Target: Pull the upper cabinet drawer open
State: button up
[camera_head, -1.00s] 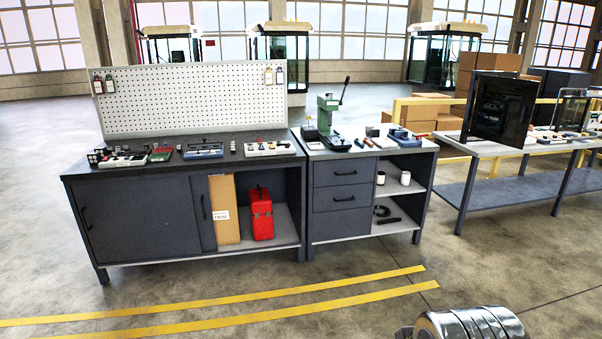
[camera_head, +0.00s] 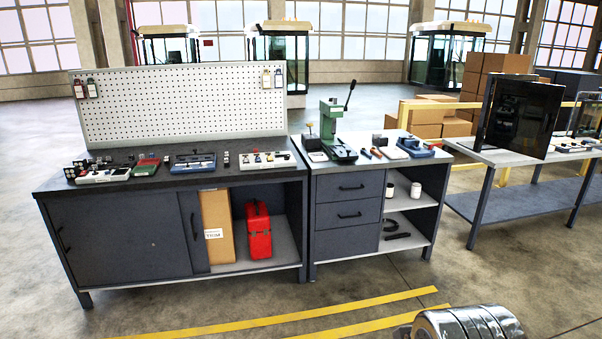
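The drawer cabinet stands in the middle of the view, with a light grey top (camera_head: 335,170) and dark blue-grey fronts. Its upper drawer (camera_head: 328,190) is shut, flush with the front, and has a dark bar handle (camera_head: 351,188). A second drawer (camera_head: 328,217) below it is also shut and has a similar handle (camera_head: 349,215). A plain panel (camera_head: 345,243) lies under that, with no handle visible. My gripper is out of view. A shiny ribbed metal part at the lower right, apparently mine, is well in front of the cabinet.
A long workbench (camera_head: 130,240) with a pegboard (camera_head: 180,105) adjoins the cabinet's left. Open shelves (camera_head: 408,208) are on its right side. A green press (camera_head: 332,130) stands on top. A table (camera_head: 500,157) with a dark screen is further right. The floor before the cabinet, with yellow lines (camera_head: 360,305), is clear.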

aim_at(363, 183)
jog(key=i, duration=3.75)
jog(key=u, duration=1.5)
